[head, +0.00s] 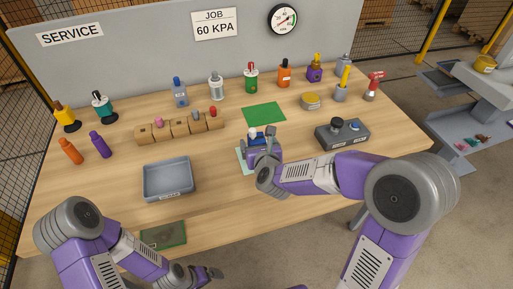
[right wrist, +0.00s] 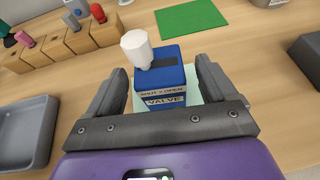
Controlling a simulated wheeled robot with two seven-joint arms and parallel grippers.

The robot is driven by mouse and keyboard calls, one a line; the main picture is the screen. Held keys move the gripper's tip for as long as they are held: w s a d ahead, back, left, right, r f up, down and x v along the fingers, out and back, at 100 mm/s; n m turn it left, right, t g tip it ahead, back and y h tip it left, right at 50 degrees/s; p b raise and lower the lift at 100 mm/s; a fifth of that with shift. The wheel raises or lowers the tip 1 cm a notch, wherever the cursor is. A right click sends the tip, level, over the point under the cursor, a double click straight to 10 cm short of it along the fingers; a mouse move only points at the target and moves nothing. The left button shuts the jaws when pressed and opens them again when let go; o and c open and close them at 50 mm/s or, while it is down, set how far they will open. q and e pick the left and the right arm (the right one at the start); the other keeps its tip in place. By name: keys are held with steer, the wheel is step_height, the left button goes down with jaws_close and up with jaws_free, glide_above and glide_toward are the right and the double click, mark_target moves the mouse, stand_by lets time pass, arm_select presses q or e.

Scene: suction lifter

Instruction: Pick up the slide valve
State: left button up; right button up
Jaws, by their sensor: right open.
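The slide valve (right wrist: 172,80) is a blue box with a white knob on top and a label reading "SHUT", "OPEN" and "VALVE". It stands upright on a pale mat (head: 243,157), and in the head view the valve (head: 253,135) is partly hidden by my right gripper (head: 264,145). In the right wrist view my right gripper (right wrist: 162,72) is open, with one finger on each side of the valve. The knob sits toward the left of its top. My left gripper (head: 203,277) is low at the front edge of the head view; its jaw gap is unclear.
A green mat (head: 264,115) lies behind the valve. A dark control box (head: 342,135) stands to the right, and a grey tray (head: 168,195) to the left. A wooden block rack (head: 180,132) and several bottles stand further back. The front middle of the table is clear.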

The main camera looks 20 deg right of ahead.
steer(key=shift+x, duration=1.1)
steer(key=shift+r, duration=0.1)
steer(key=c, duration=1.1)
